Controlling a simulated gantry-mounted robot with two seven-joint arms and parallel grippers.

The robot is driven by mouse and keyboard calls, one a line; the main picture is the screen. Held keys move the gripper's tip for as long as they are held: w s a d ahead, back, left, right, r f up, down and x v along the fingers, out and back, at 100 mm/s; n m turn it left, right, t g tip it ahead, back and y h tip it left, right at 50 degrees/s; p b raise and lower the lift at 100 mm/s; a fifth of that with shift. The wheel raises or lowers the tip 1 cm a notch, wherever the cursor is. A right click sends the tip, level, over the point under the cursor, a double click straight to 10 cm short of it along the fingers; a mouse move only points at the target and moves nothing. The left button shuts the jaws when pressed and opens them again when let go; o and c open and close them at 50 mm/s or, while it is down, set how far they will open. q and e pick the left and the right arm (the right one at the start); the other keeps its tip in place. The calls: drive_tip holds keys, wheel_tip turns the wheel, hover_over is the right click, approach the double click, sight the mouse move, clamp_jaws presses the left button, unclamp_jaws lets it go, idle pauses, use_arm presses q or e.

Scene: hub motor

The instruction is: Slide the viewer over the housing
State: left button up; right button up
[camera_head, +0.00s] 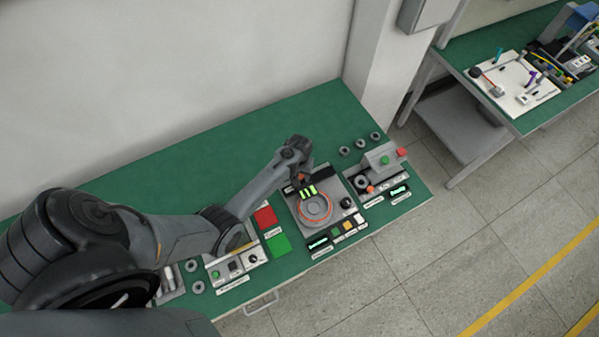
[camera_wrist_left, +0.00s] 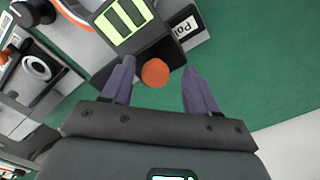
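The viewer (camera_head: 308,192) is a dark block with bright yellow-green window strips. It sits at the back edge of the round grey housing (camera_head: 314,210), which has an orange ring. In the left wrist view the viewer's window (camera_wrist_left: 124,26) is near the top, and its round orange knob (camera_wrist_left: 155,73) sticks out toward my gripper. My left gripper (camera_head: 301,179) is over the back of the viewer. In the left wrist view its two fingers (camera_wrist_left: 160,80) stand apart on either side of the knob, with a gap to the right finger. My right gripper is out of view.
A grey station with a green button (camera_head: 384,160) and a red end stands to the right. Red (camera_head: 265,217) and green (camera_head: 278,244) squares lie to the left. Loose grey rings (camera_head: 360,143) lie behind. The green table (camera_head: 200,140) is clear at the back left.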

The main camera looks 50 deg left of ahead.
use_arm(q)
drive_tip(key=shift+w, duration=0.1)
drive_tip(key=shift+r, duration=0.5)
wheel_tip(320, 180, up, 10)
drive_tip(key=shift+f, duration=0.1)
idle(0.5)
